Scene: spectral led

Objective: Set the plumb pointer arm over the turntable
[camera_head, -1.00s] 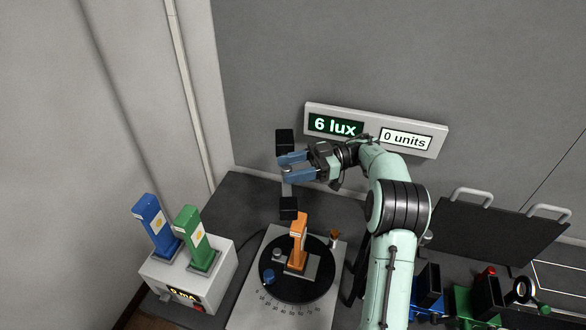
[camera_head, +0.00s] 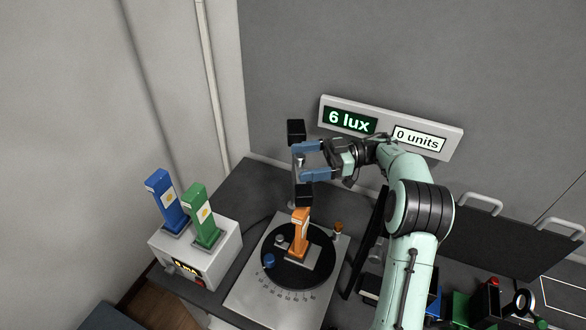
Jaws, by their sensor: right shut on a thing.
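The turntable (camera_head: 318,273) is a black disc with a degree scale, on a light grey base plate (camera_head: 250,303). An orange upright module (camera_head: 300,230) stands on it. My right gripper (camera_head: 301,161) is behind the turntable in the picture, with its two blue fingers around a grey upright bar (camera_head: 295,184). That bar, which looks like the plumb pointer arm, has a black block at its top (camera_head: 296,130) and another black block (camera_head: 304,195) at its lower end, close above the orange module. The exact grip is small in view. My left gripper is not in view.
A grey box (camera_head: 222,262) with a blue module (camera_head: 165,200) and a green module (camera_head: 202,215) stands left of the turntable. A display board (camera_head: 385,141) reading 6 lux hangs behind. A black panel (camera_head: 490,232) and optical parts (camera_head: 490,305) are at the right.

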